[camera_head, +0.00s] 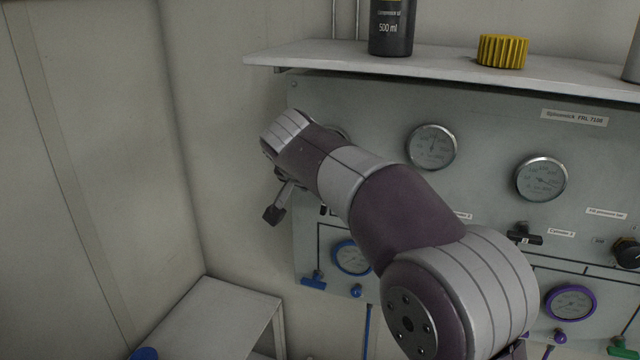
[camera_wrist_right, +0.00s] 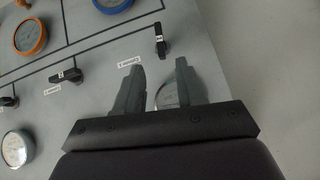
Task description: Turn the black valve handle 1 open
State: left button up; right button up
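The black valve handle 1 (camera_wrist_right: 161,43) is on the panel just beyond my right gripper in the right wrist view, near the label whose text is too small to read surely. It lies roughly along the pipe line. In the head view only a small dark part of it (camera_head: 323,210) shows beside my arm. My right gripper (camera_wrist_right: 160,68) is open, its two fingers apart, with the handle ahead of the gap and not between them. In the head view the gripper (camera_head: 273,213) hangs at the panel's left edge. My left gripper is out of view.
Other black handles (camera_wrist_right: 66,76) (camera_head: 525,235) sit along the panel. A blue-rimmed gauge (camera_head: 352,257) and a blue handle (camera_head: 313,281) are below. A shelf (camera_head: 330,55) with a bottle (camera_head: 391,28) and yellow cap (camera_head: 502,50) overhangs the panel. A wall stands left.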

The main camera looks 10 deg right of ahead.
dwell(0.3)
jog(key=s+a+f+n+g+y+b, duration=0.1)
jog(key=s+f+n, duration=0.3)
jog(key=f, duration=0.4)
jog(key=s+a+f+n+g+y+b, duration=0.1)
jog(key=s+f+n+g+y, duration=0.2)
jog(key=f, duration=0.6)
jog(key=s+d+f+g+b, duration=0.1)
jog(key=s+d+f, duration=0.1)
jog(key=s+f, duration=0.5)
jog(key=s+d+f+g+b, duration=0.2)
jog(key=s+f, duration=0.6)
jog(key=s, duration=0.5)
jog(key=shift+d+f+n, duration=0.25)
jog(key=shift+d+n, duration=0.15)
jog(key=shift+d, duration=0.3)
